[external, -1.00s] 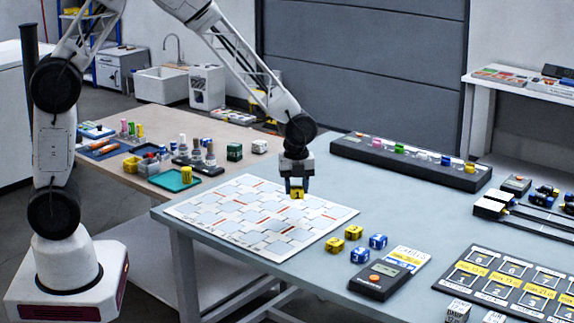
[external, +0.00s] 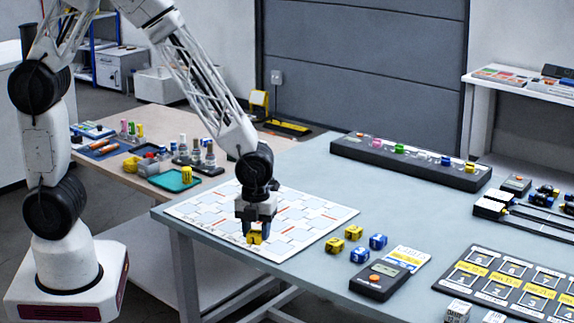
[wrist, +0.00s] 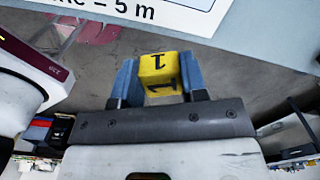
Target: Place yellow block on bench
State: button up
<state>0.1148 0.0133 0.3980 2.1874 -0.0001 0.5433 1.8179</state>
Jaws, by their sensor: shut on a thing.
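My gripper (external: 255,230) is shut on a yellow block (external: 254,239) marked with a 1. In the external view they appear over the front part of the white patterned board on the grey-blue bench (external: 330,283). In the wrist view the yellow block (wrist: 158,68) sits between the two blue fingers, with floor behind it and the board's edge at the top. I cannot tell how high the block is above the surface. Two other yellow blocks (external: 353,232) (external: 335,245) stand on the bench right of the board, beside two blue blocks (external: 378,241).
The white board (external: 325,217) covers the bench's left part. A handheld meter (external: 380,277) lies right of the blocks. A long dark rack (external: 410,165) stands at the back. A labelled panel (external: 510,285) lies at the right. A wooden table (external: 130,180) with small items adjoins at left.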

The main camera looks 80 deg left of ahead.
jog(key=shift+s+d+f, duration=0.15)
jog(key=shift+s+d, duration=0.5)
send_over(315, 262)
jog(key=shift+d+f, duration=0.1)
jog(key=shift+f, duration=0.6)
jog(key=shift+f, duration=0.1)
dwell(0.4)
jog(key=shift+f, duration=1.7)
jog(key=shift+f, duration=0.1)
jog(key=o, duration=0.9)
